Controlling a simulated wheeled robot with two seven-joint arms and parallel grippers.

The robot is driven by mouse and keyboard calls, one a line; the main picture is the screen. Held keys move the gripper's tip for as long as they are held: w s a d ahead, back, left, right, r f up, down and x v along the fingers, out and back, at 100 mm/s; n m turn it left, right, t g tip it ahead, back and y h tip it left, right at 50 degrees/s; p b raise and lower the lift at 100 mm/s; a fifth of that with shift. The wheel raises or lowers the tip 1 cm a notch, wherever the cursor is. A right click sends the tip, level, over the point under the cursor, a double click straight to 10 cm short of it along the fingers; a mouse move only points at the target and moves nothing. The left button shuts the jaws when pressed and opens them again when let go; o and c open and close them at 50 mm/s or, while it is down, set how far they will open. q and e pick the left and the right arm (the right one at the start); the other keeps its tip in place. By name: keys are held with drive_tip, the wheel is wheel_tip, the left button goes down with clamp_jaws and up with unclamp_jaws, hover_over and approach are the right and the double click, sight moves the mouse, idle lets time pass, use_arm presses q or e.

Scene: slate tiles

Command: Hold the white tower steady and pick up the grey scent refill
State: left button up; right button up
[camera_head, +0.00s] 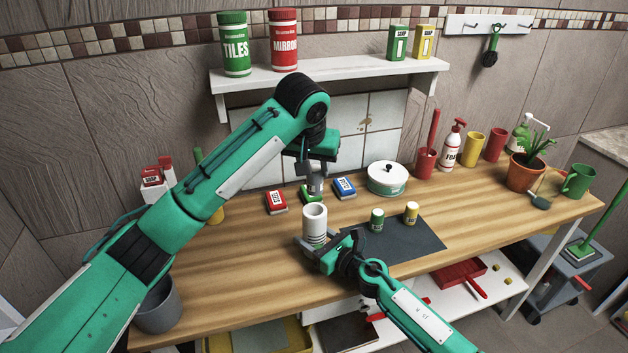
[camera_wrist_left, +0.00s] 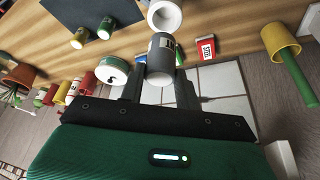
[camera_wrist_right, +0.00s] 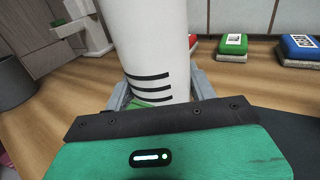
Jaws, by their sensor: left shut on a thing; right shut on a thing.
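The white tower (camera_head: 314,224) stands upright on the wooden bench, an open-topped cylinder with dark stripes low on its side in the right wrist view (camera_wrist_right: 146,45). My right gripper (camera_head: 318,250) is shut around its lower part. The grey scent refill (camera_head: 317,184) is held in my left gripper (camera_head: 316,174), just above and behind the tower's open top. In the left wrist view the refill (camera_wrist_left: 161,57) sits between the two fingers with a pale label on it, and the tower's hollow rim (camera_wrist_left: 165,15) is beyond it.
A green refill (camera_head: 377,220) and a yellow one (camera_head: 411,213) stand on or by the dark mat (camera_head: 400,243) to the right. The front left bench is clear.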

drive_tip(key=o, duration=1.1)
drive_tip(key=shift+s+d, duration=0.1)
